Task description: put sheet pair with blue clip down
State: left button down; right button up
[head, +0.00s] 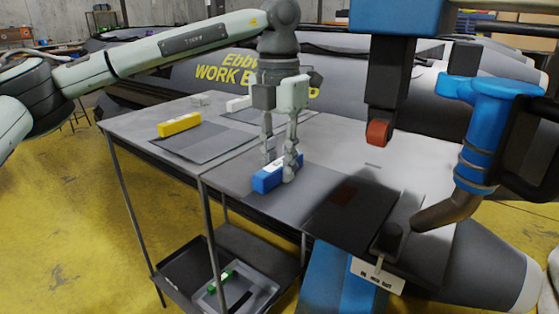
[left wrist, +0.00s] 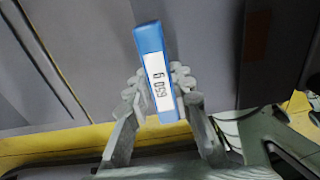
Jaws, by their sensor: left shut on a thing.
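The blue clip (head: 266,181) is a blue block with a white top label, seen near the middle of the table in the head view. In the left wrist view the blue clip (left wrist: 153,42) shows a label reading "650 g". My left gripper (head: 279,165) points down from above and is shut on it, with a finger on each side. A grey surface lies under the clip; the edges of its sheet pair are hard to tell from the tabletop, and I cannot tell if it rests flat. My right gripper is not in view.
A yellow clip (head: 180,124) lies on a grey sheet pair (head: 208,147) at left, with a white clip (head: 238,103) behind. A blue machine (head: 495,100) and dark plate (head: 345,220) crowd the right. A tray (head: 255,286) sits on the lower shelf.

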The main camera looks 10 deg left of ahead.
pick_arm(q)
jog(key=shift+f, duration=0.15)
jog(key=c, duration=1.3)
grip_release()
jog(key=shift+c, duration=0.2)
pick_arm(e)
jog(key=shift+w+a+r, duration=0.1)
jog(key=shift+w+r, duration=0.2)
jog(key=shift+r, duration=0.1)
